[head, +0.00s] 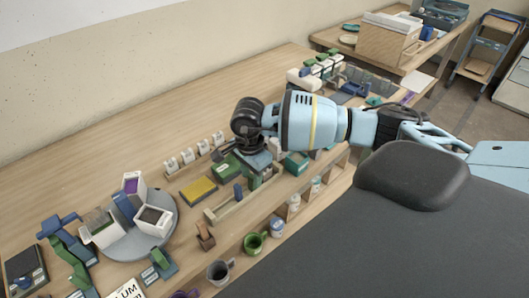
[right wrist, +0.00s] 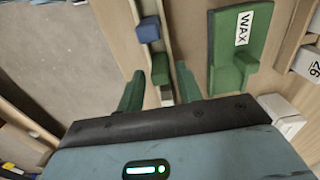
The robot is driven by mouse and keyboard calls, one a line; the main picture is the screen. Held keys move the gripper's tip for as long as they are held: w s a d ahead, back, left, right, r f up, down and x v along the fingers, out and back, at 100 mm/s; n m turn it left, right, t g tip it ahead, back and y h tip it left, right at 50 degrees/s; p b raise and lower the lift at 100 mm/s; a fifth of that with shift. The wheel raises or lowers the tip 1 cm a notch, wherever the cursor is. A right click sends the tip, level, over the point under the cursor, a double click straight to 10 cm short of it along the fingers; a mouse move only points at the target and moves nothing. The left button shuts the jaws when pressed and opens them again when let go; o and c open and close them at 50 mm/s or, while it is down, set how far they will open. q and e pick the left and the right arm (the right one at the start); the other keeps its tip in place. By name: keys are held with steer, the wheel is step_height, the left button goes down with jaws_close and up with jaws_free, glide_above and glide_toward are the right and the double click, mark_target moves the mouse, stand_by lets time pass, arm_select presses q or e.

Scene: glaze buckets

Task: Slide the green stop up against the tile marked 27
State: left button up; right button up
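In the right wrist view a green stop (right wrist: 160,70) sits on a narrow wooden rail (right wrist: 170,40), with a blue stop (right wrist: 149,28) just beyond it. My right gripper (right wrist: 159,74) is open, its two green fingers on either side of the green stop, with a small gap showing at each side. In the head view the blue stop (head: 238,192) stands on the rail, and my right gripper hides part of the rail. My left gripper is not in view.
A green block marked WAX (right wrist: 240,50) lies beside the rail. White numbered tiles (head: 187,156) stand in a row behind. A yellow block (head: 198,190) lies left of the rail. A green mug (head: 255,243) is on the lower shelf.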

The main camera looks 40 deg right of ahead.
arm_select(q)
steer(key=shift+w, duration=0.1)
arm_select(e)
steer(key=shift+r, duration=0.1)
jaws_close()
steer(key=shift+w+d+b, duration=0.2)
steer(key=shift+d+b, duration=0.1)
steer(key=shift+d, duration=2.1)
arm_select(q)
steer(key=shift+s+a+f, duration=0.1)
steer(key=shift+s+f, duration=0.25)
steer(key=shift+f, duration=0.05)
arm_select(e)
steer(key=shift+o, duration=0.3)
jaws_free()
